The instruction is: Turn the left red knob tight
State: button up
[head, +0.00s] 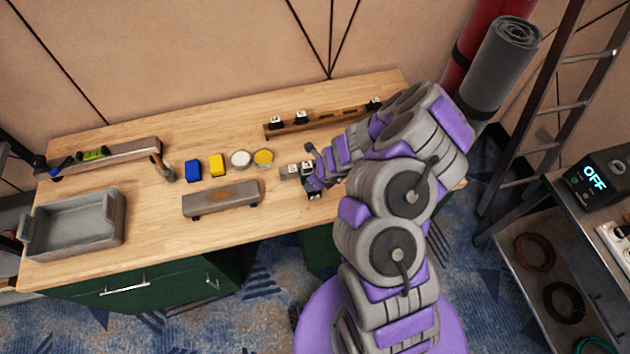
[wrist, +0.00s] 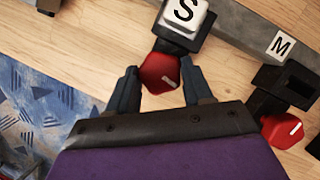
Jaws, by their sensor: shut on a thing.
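The left red knob (wrist: 160,73) sits between the two fingers of my gripper (wrist: 161,78) in the wrist view, with its white mark facing up and slanted. It joins a black holder next to a white block marked S (wrist: 185,12). My gripper is shut on this knob. A second red knob (wrist: 282,131) with a white mark is to the right, on another black holder, apart from the fingers. In the head view my gripper (head: 312,180) is at the front right of the wooden table (head: 130,200), and the arm hides much around it; the knobs cannot be made out there.
A grey bar with a label M (wrist: 281,45) runs behind the knobs. On the table are a grey tray (head: 75,222), a grey block with feet (head: 220,199), blue (head: 192,171) and yellow (head: 217,165) blocks, round tubs (head: 241,159) and a wooden rack (head: 325,121).

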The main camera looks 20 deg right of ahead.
jog(key=shift+w, duration=0.1)
dwell(0.3)
jog(key=o, duration=1)
jog(key=p+v, duration=0.4)
jog(key=v, duration=1.3)
jog(key=shift+r, duration=0.2)
jog(key=shift+a, duration=0.1)
